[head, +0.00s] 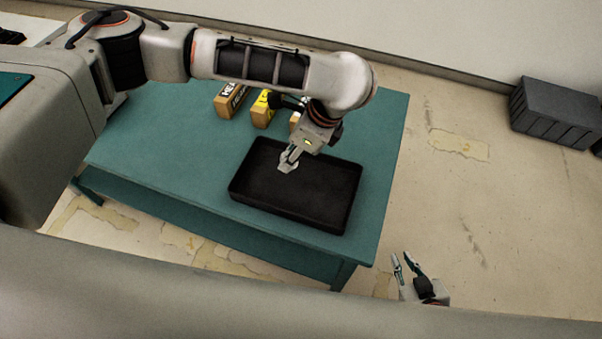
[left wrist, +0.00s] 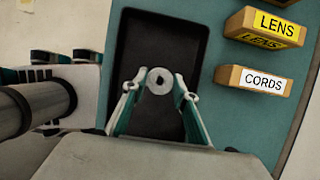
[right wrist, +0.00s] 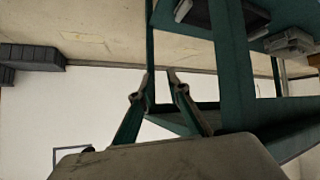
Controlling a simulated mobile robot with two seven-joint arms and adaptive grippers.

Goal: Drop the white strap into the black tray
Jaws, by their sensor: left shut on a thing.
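The black tray (head: 265,205) lies on the teal table. It also shows in the left wrist view (left wrist: 130,50). My left gripper (head: 291,156) points down over the tray and is shut on the white strap (head: 287,168). In the left wrist view the strap (left wrist: 160,81) looks like a small pale roll with a dark hole, held between the fingertips over the tray. I cannot tell its exact height above the tray floor. My right gripper (head: 401,255) is open and empty, off the table's near right corner.
Labelled boxes stand behind the tray: one marked LENS (left wrist: 265,27), one marked CORDS (left wrist: 253,80) and another (head: 231,99) at the left. The teal table (head: 180,165) is bare left of the tray. A dark grey crate (head: 555,112) stands on the floor at the right.

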